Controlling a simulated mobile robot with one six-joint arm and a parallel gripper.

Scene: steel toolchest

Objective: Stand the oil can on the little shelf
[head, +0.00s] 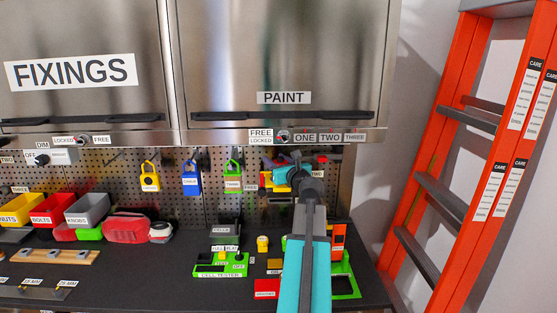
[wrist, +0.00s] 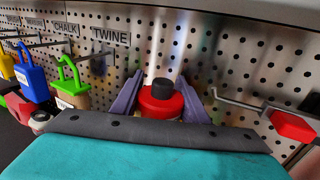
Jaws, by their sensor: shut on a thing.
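The oil can (wrist: 160,104) shows in the wrist view as a red body with a black top, between the two fingers of my gripper (wrist: 160,80). My gripper is shut on it, in front of the pegboard. In the head view my gripper (head: 304,174) is at the pegboard's right part, under the PAINT cabinet, and my arm hides much of what is behind it. The can's base is hidden by my gripper's body in the wrist view. I cannot make out the little shelf for certain in either view.
A hook with a red end (wrist: 293,126) juts out at right in the wrist view. Yellow (head: 149,177), blue (head: 191,180) and green (head: 233,178) padlocks hang left of my gripper. The green cell tester (head: 221,268) is on the bench. The PAINT cabinet (head: 283,60) overhangs.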

